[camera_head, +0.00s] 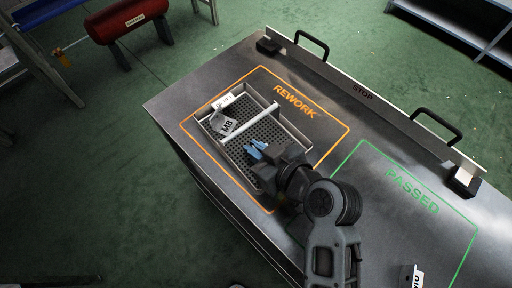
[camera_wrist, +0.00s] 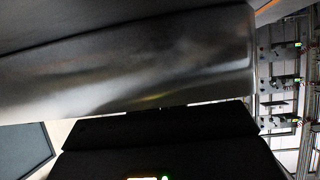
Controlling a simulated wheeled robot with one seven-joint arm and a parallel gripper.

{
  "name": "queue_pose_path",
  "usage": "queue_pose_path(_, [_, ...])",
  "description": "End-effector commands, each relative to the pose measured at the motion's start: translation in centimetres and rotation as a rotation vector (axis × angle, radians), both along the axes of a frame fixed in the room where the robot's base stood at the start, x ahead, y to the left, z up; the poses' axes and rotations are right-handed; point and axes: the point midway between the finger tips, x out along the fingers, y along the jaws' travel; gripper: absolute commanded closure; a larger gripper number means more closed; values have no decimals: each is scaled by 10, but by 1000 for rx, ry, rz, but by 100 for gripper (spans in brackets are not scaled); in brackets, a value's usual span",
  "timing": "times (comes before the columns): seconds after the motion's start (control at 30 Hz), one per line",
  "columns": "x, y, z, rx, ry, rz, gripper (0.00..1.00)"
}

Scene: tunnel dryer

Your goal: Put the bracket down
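My gripper (camera_head: 257,150), with light blue fingertips, is over the near right compartment of a grey perforated tray (camera_head: 290,131) in the head view. I cannot tell whether its fingers are apart, and no bracket shows in them. A grey metal bracket (camera_head: 221,122) with a white label reading M8 sits in the tray's far left compartment, on the other side of a pale divider bar (camera_head: 248,124). Another small piece with a white label (camera_head: 412,277) stands at the bottom right, partly cut off. The wrist view shows no fingertips and no bracket.
The tray lies inside the orange REWORK outline (camera_head: 294,102) on a metal table. The green PASSED outline (camera_head: 413,192) is to the right, mostly clear. A raised STOP rail (camera_head: 363,92) with black handles runs along the table's back edge.

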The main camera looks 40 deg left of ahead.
Motion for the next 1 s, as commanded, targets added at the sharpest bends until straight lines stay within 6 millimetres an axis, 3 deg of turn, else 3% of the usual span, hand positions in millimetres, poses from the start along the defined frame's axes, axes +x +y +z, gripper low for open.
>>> queue_pose_path(0.23, [0,0,0,-1,0,0,67])
queue_pose_path(0.57, [0,0,4,-1,0,0,66])
queue_pose_path(1.0, [-10,-70,40,0,-1,-4,66])
